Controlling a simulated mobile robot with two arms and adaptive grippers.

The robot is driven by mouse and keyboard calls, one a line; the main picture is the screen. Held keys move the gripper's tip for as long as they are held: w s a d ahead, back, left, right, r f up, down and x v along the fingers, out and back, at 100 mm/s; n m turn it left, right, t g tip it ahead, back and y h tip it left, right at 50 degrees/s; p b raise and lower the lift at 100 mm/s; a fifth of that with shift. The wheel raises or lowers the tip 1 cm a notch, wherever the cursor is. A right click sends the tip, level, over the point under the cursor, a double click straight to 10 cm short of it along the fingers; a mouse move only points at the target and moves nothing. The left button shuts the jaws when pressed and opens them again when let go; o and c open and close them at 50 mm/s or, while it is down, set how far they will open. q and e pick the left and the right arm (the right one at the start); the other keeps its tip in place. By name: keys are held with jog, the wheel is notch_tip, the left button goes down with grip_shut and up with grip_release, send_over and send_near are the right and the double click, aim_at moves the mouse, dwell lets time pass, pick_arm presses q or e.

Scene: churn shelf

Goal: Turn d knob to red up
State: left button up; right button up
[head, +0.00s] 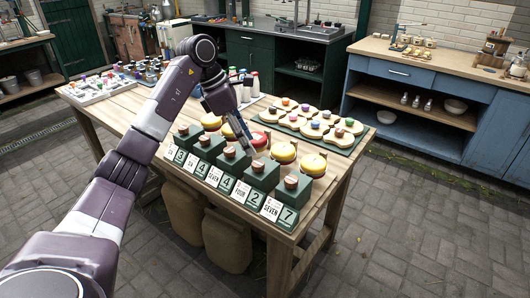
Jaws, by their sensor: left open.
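A row of green boxes runs along the front edge of the wooden table, each with a round brown knob on top. The knobs are a far-left one (183,130), a second (204,140), a middle one (230,152), a fourth (258,168) and a far-right one (291,182). No letter d is readable, so I cannot tell which is the d knob. My left gripper (243,136) is open, pointing down just behind the middle knob, near a red round piece (259,139). Contact cannot be judged. My right gripper is not in view.
Yellow round pieces (283,153) stand behind the boxes, with number cards (241,192) in front. A green tray (345,141) of pale pieces lies at the back right. A white board (100,88) lies at the left. Bottles (252,80) stand behind my arm.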

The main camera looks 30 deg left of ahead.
aim_at(258, 163)
pick_arm(q)
jog(key=shift+s+d+f, duration=0.2)
jog(key=shift+f, duration=0.2)
jog(key=x, duration=0.3)
jog(key=shift+s+d+f+p, duration=0.2)
jog(key=shift+f+p, duration=0.1)
jog(key=shift+p, duration=0.1)
jog(key=shift+x, duration=1.05)
jog(key=shift+w+f, duration=0.2)
jog(key=shift+f, duration=0.05)
jog(key=c, duration=1.2)
jog(key=shift+o, duration=0.2)
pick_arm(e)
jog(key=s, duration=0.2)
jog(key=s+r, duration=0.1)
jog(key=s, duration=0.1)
